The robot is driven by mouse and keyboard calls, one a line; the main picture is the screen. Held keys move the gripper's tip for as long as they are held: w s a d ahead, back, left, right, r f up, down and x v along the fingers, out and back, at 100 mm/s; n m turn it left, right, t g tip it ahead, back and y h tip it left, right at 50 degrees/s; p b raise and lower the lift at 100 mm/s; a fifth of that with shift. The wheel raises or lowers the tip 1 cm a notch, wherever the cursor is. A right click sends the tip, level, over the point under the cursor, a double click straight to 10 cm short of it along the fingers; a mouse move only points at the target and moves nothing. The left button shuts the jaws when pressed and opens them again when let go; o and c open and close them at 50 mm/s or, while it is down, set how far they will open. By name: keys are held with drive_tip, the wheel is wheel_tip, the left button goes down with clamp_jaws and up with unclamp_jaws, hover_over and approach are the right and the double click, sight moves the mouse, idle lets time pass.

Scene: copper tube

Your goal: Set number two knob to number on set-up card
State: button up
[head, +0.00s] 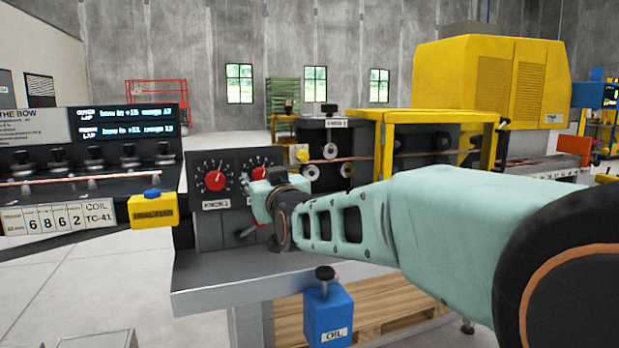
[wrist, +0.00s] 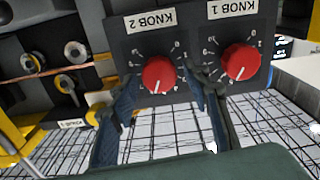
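The number two knob is a red dial with a white pointer line, under the upside-down label KNOB 2, in the wrist view (wrist: 158,75). In the head view its red face (head: 259,173) shows just above my gripper (head: 263,198). In the wrist view my gripper (wrist: 163,93) is open, one finger on each side of the knob; I cannot tell whether they touch it. The pointer points down in the wrist view. Its dial numbers are too small to read. I cannot identify the set-up card for certain; a plate (head: 58,217) reads 6 8 6 2.
The red number one knob (head: 215,181) sits beside it on the same dark panel; it also shows in the wrist view (wrist: 240,62), close to a finger. A lever (head: 247,230) is below.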

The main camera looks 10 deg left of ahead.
drive_tip(key=c, duration=0.9)
drive_tip(key=shift+c, duration=0.2)
drive_tip(key=shift+m+b, duration=0.3)
drive_tip(key=shift+b, duration=0.15)
drive_tip(key=shift+d+f+m+b, duration=0.1)
drive_tip(key=shift+f+m+b, duration=0.05)
drive_tip(key=shift+m+b, duration=0.9)
drive_tip(key=m+b, duration=0.2)
drive_tip(key=shift+m+b, duration=0.25)
drive_tip(key=shift+b, duration=0.05)
drive_tip(key=m+b, duration=0.4)
drive_tip(key=m, duration=0.1)
drive_tip(key=shift+w+m, duration=0.1)
drive_tip(key=shift+m, duration=0.3)
drive_tip(key=shift+r, duration=0.2)
drive_tip(key=o, duration=1.2)
drive_tip(key=shift+c, duration=0.2)
